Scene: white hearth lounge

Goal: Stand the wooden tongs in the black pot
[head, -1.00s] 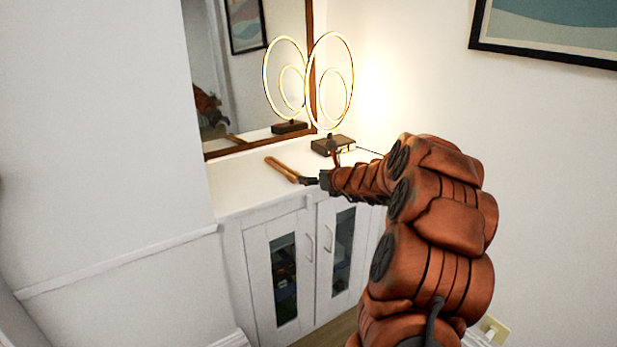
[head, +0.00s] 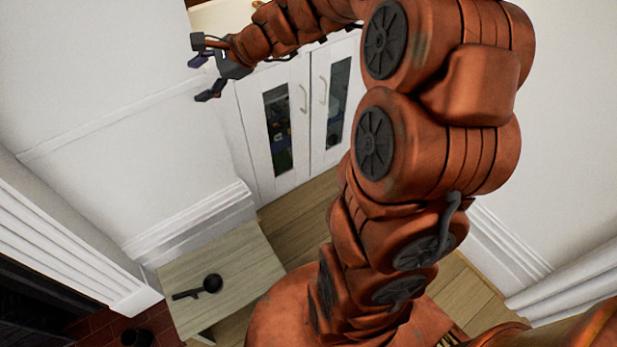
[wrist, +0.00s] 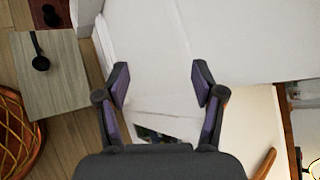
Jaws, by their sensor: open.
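The wooden tongs (wrist: 265,164) lie on the white cabinet top, at the lower right of the wrist view, partly cut off. They are out of the head view. My gripper (head: 203,70) is open and empty in front of the white wall, left of the cabinet. In the wrist view its fingers (wrist: 160,80) are spread with nothing between them. A black pot-like object (head: 136,338) stands on the red brick floor at the bottom left of the head view, partly cut off. It also shows at the top left of the wrist view (wrist: 51,15).
A small pale wooden table (head: 235,262) holds a black long-handled utensil (head: 212,284). The white cabinet (head: 290,130) with glass-paned doors stands behind my arm. A dark fireplace opening (head: 30,310) is at lower left. Wooden floor (head: 300,215) lies between cabinet and table.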

